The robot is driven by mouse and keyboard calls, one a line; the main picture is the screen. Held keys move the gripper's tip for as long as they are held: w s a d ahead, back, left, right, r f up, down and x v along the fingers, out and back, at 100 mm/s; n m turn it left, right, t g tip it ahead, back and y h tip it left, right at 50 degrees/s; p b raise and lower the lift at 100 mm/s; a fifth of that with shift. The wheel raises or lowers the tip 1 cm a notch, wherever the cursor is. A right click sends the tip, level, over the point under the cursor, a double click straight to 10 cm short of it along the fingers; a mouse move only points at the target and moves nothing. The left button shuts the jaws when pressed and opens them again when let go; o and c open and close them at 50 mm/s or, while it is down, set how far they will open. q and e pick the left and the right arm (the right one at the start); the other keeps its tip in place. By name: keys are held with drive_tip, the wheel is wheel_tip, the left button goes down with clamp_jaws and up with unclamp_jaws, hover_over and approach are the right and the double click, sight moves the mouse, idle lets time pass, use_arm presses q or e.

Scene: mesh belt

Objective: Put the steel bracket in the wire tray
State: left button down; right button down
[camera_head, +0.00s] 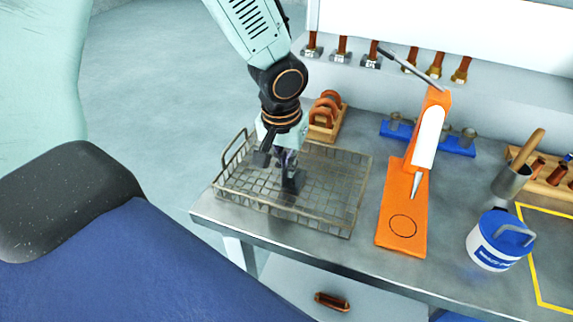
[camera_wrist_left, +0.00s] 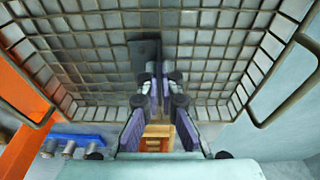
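The wire tray (camera_head: 340,190) is a shallow mesh basket at the left end of the steel bench; its mesh floor fills much of the left wrist view (camera_wrist_left: 215,55). My left gripper (camera_head: 289,166) points down inside the tray, low over its floor. Its fingers (camera_wrist_left: 158,80) are close together on a dark piece that appears to be the steel bracket (camera_head: 294,181). The bracket's dark flat part shows beyond the fingertips in the left wrist view (camera_wrist_left: 145,52). Whether it touches the mesh I cannot tell. My right gripper is not in view.
An orange press (camera_head: 394,213) stands right of the tray. A wooden rack with brown rings (camera_head: 325,120) sits behind it. Tools hang along the back.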

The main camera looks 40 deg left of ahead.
sight(284, 169)
use_arm(q)
drive_tip(key=c, duration=2)
unclamp_jaws()
drive_tip(key=shift+w+d+f, duration=0.15)
drive_tip(key=shift+w+f, duration=0.05)
drive_tip(key=shift+w, duration=0.1)
drive_tip(key=o, duration=0.3)
drive_tip(key=shift+s+r, duration=0.15)
drive_tip(key=shift+s, duration=0.05)
drive_tip(key=shift+o, duration=0.9)
drive_tip(key=shift+s, duration=0.2)
drive_tip(key=shift+w, duration=0.35)
wheel_tip(284, 169, up, 12)
drive_tip(key=s+p, duration=0.2)
drive_tip(key=p, duration=0.1)
drive_tip(key=shift+s+d, duration=0.15)
